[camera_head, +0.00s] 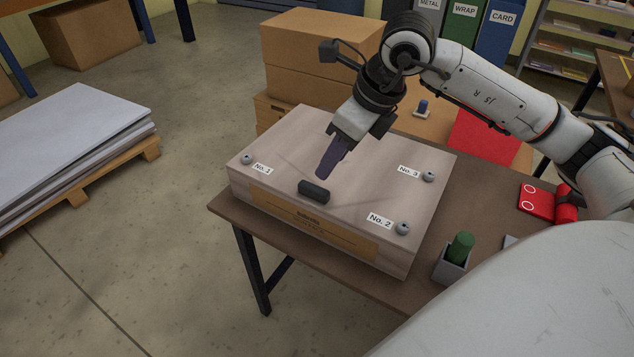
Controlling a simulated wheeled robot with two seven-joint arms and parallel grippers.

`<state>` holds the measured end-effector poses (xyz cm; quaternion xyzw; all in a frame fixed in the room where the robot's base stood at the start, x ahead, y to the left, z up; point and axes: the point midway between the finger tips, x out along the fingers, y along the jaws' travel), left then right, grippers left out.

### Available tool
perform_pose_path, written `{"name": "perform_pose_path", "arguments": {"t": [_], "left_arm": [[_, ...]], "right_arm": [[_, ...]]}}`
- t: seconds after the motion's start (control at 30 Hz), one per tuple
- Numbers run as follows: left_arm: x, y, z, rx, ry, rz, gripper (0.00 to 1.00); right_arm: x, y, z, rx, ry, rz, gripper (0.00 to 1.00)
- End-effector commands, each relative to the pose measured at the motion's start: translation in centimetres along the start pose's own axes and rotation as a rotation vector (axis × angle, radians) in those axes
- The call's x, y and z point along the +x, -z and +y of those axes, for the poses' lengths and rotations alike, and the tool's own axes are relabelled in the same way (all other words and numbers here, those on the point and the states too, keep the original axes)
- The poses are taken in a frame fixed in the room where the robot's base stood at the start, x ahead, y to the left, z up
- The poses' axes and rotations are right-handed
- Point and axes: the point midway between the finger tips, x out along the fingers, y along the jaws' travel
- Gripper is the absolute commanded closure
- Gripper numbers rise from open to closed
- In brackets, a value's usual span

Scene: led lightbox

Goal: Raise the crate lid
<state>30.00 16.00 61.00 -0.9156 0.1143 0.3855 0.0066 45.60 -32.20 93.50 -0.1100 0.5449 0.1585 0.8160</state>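The pale wooden crate (330,228) stands on the brown table with its lid (290,150) lying flat on top. A small black handle (313,191) sits near the front of the lid. Grey knobs stand at the lid's corners, labelled No. 1 (246,159), No. 2 (402,228) and No. 3 (428,176). My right gripper (324,174) points down over the lid, just behind the handle. Its dark fingers overlap each other in this view, so their opening is unclear. I cannot tell whether they touch the lid. My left gripper is not in view.
Cardboard boxes (314,58) stand behind the crate. A green cylinder (460,246) stands in a grey holder to the crate's right. A red item (537,201) lies farther right. A stack of sheets (70,150) on a pallet is at the left, with clear floor between.

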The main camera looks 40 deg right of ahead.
Motion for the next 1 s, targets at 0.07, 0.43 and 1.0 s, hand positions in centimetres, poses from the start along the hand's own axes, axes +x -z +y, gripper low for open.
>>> {"name": "perform_pose_path", "arguments": {"t": [0.07, 0.43, 1.0], "left_arm": [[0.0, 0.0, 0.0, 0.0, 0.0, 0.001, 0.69], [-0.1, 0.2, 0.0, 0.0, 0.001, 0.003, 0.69], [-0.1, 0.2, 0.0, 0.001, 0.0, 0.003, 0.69]], "right_arm": [[1.4, 0.1, 0.2, 0.0, -0.006, 0.003, 0.64], [7.8, 0.0, 0.3, 0.0, -0.009, 0.0, 0.64], [9.3, 0.0, 0.3, -0.002, -0.007, -0.002, 0.81]]}}
